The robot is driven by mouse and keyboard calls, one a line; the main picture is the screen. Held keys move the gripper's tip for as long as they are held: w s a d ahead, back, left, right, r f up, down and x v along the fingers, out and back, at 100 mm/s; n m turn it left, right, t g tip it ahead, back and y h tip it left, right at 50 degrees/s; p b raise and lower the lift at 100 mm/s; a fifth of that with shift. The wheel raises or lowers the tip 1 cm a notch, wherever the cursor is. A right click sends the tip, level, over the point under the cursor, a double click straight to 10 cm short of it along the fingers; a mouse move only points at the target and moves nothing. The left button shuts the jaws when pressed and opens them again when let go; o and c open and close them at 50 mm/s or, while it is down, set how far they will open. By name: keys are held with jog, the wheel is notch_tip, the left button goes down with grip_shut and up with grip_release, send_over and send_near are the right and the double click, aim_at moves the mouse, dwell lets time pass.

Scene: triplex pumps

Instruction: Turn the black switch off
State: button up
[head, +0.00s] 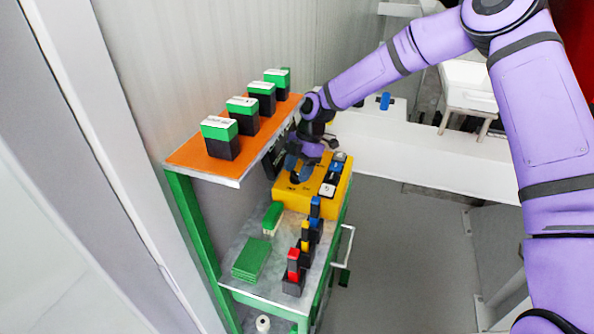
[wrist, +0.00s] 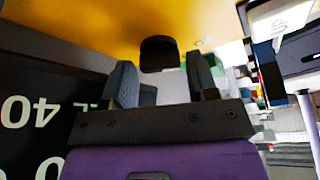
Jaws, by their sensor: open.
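The black switch (wrist: 158,53) stands out from the yellow face of a box in the wrist view, as a dark rounded block. My gripper (wrist: 161,80) is open, with one finger on each side of the switch's line. The switch appears beyond the fingertips; I cannot tell whether they touch it. In the head view my gripper (head: 298,170) reaches down over the left part of the yellow box (head: 310,205), which stands on the workbench. My gripper largely hides the switch there.
An orange shelf (head: 190,155) with several green-and-black boxes overhangs at the left. A black panel with white lettering (wrist: 40,120) is close at the left in the wrist view. Red, yellow and blue-topped blocks (head: 293,265) and green items (head: 251,259) lie in front.

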jog(key=shift+a+f, duration=0.1)
jog(key=shift+f, duration=0.15)
jog(key=c, duration=0.6)
jog(key=shift+c, duration=0.2)
jog(key=shift+s+m, duration=0.1)
jog(key=shift+m, duration=0.2)
jog(key=m+t, duration=0.1)
jog(key=m, duration=0.1)
jog(key=m+t+y, duration=0.1)
jog(key=m, duration=0.2)
jog(key=shift+s+m, duration=0.1)
jog(key=shift+m, duration=0.2)
jog(key=m+t, duration=0.2)
jog(key=m, duration=0.3)
jog(key=shift+m, duration=0.3)
